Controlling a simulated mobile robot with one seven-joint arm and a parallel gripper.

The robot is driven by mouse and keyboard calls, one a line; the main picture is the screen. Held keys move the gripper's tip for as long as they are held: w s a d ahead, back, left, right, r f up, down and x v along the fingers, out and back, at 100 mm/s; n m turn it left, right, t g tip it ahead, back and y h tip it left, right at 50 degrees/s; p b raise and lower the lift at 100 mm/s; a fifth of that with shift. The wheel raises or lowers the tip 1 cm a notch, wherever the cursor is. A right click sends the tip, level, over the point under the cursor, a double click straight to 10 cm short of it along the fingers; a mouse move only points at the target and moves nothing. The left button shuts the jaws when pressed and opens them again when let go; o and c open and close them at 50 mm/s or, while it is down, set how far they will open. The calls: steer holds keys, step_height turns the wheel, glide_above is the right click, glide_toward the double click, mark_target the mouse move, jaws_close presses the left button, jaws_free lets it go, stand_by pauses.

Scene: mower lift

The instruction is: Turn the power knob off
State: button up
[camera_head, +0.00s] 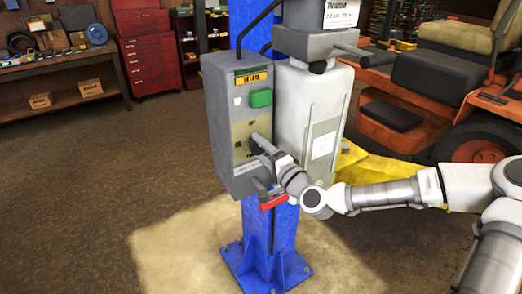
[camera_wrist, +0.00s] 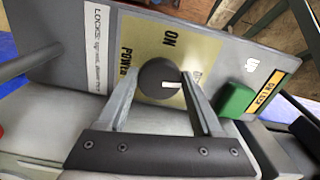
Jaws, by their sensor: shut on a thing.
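The power knob (camera_wrist: 158,78) is a dark round knob with a white mark on its right side in the wrist view. It sits on a yellowish plate (camera_wrist: 205,48) lettered "ON" and "POWER"; another word is partly hidden behind my right finger. My gripper (camera_wrist: 163,82) is shut on the knob, one finger on each side. In the head view my gripper (camera_head: 265,150) reaches the front of the grey control box (camera_head: 222,105) from the right and hides the knob there.
A green button (camera_head: 261,98) sits above the plate. A rod with a red part (camera_head: 273,201) sticks out below the box. The box hangs on a blue post (camera_head: 285,230). An orange mower (camera_head: 440,60) stands at the right. Open floor (camera_head: 130,200) lies left.

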steer(key=shift+m, duration=0.7)
steer(key=o, duration=1.3)
